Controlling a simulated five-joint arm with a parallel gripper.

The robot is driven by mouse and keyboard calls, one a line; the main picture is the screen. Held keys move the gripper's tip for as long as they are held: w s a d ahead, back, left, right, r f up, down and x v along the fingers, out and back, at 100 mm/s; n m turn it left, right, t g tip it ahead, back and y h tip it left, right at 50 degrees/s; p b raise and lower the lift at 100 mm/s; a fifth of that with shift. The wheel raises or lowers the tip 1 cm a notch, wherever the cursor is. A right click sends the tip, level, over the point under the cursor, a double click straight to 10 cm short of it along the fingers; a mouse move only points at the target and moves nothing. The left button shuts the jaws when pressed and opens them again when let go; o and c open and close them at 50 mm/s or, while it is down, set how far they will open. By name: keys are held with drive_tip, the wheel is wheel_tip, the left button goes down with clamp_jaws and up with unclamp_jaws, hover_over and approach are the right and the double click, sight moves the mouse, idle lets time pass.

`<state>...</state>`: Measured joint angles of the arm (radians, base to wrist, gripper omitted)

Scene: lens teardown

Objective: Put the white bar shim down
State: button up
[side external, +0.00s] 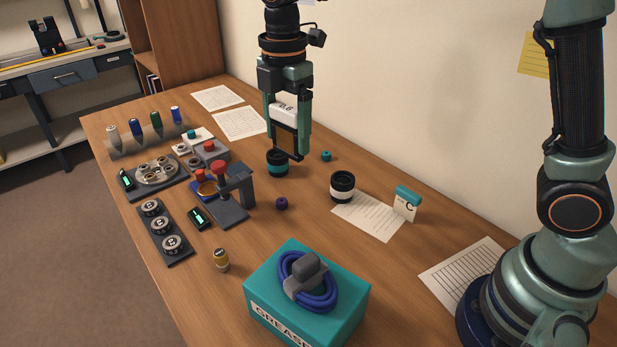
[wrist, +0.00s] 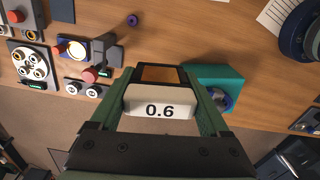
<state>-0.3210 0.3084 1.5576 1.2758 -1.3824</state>
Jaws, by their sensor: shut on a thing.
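The white bar shim (side external: 284,108), marked 0.6, is between the fingers of my gripper (side external: 287,146), which is shut on it. It is held up in the air above the far part of the desk. In the wrist view the shim (wrist: 160,109) spans between the two green fingers, with its number facing the camera. A dark-framed piece with a brown middle (side external: 285,138) shows just below the white part. I cannot tell whether that brown is a face or the desk seen through. A black cylinder with a teal band (side external: 277,165) appears just below the gripper.
A teal grease box (side external: 341,301) carries a blue coil (side external: 323,299). A press (side external: 233,208), a three-part tray (side external: 181,256) and a gold-topped bottle (side external: 221,261) stand at left. Bare desk shows around the purple ring (side external: 281,204).

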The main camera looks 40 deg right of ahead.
drive_tip(key=s+d+m, duration=0.2)
drive_tip(key=s+d, duration=0.6)
drive_tip(key=s, duration=0.3)
drive_tip(key=f, duration=2)
drive_tip(key=shift+w+d+f, duration=0.15)
drive_tip(key=shift+w, duration=0.1)
drive_tip(key=shift+f, duration=0.15)
drive_tip(key=o, duration=1.2)
